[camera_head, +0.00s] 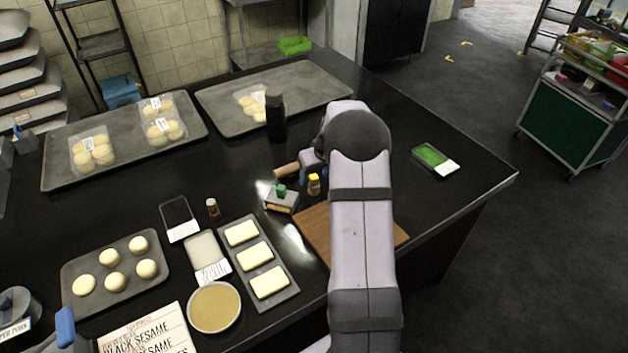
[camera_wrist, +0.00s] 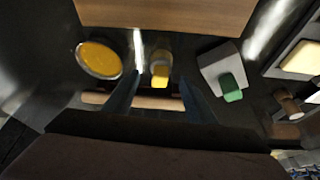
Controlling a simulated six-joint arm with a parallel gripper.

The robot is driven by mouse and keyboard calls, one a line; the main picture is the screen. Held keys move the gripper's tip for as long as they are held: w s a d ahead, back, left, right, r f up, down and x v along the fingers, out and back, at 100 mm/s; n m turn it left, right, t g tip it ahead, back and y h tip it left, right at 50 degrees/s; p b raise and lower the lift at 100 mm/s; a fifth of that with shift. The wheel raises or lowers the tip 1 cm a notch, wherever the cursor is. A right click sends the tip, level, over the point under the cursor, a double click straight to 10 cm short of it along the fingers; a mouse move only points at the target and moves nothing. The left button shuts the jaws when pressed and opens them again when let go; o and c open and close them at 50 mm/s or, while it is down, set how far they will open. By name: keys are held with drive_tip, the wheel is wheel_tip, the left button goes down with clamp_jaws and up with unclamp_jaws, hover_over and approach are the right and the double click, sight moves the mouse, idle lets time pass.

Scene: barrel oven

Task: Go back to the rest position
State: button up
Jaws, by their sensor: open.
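My arm reaches over the black table in the head view, and its forearm hides part of the table. My gripper (camera_wrist: 158,92) shows in the wrist view with its two dark blue fingers apart. I see nothing held between them. A yellow-capped bottle (camera_wrist: 160,70) stands beyond the fingertips. A wooden rolling pin (camera_wrist: 150,101) passes behind the fingers, and it also shows in the head view (camera_head: 287,170). My wrist and fingers are above the table near these things, mostly hidden by the arm in the head view.
A green-topped container (camera_head: 281,191), a dark bottle (camera_head: 276,118) and a wooden board (camera_head: 315,232) are close by. Trays of dough balls (camera_head: 75,269) and butter-like blocks (camera_head: 245,258) lie to the left. A baking tray (camera_head: 318,88) lies behind. The table's right side has free room.

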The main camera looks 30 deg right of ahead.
drive_tip(key=shift+b+v, duration=0.45)
drive_tip(key=shift+v, duration=1.5)
drive_tip(key=s+a+r+g, duration=0.2)
drive_tip(key=s+a+g, duration=0.1)
drive_tip(key=s+a, duration=1.65)
drive_tip(key=s+a+f+n+g, duration=0.1)
drive_tip(key=s+a, duration=0.4)
drive_tip(key=s, duration=0.4)
drive_tip(key=shift+a+f, duration=0.4)
